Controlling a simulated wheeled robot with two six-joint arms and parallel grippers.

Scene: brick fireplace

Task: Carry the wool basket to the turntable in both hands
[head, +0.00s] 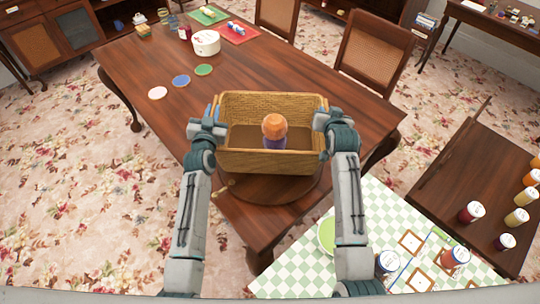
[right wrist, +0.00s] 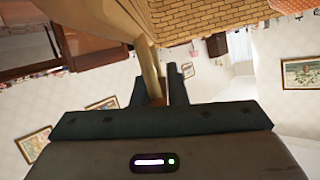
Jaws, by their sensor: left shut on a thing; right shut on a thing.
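The wool basket (head: 270,163) is a tan woven rectangular box, upright in the middle of the head view. An orange ball and a purple ball (head: 274,127) of wool show inside it. My left gripper (head: 212,118) is shut on its left side and my right gripper (head: 326,115) is shut on its right side. In the right wrist view the jaws (right wrist: 167,85) close on a pale part of the basket (right wrist: 205,18). The round brown turntable (head: 262,192) shows under and in front of the basket on the table. I cannot tell whether the basket touches it.
The wooden table (head: 150,60) carries coloured discs (head: 181,82), a round white box (head: 206,43) and a red tray (head: 238,33) toward the back. A checkered cloth (head: 300,270) and a side table with several jars (head: 471,211) lie at right. Chairs (head: 375,52) stand behind.

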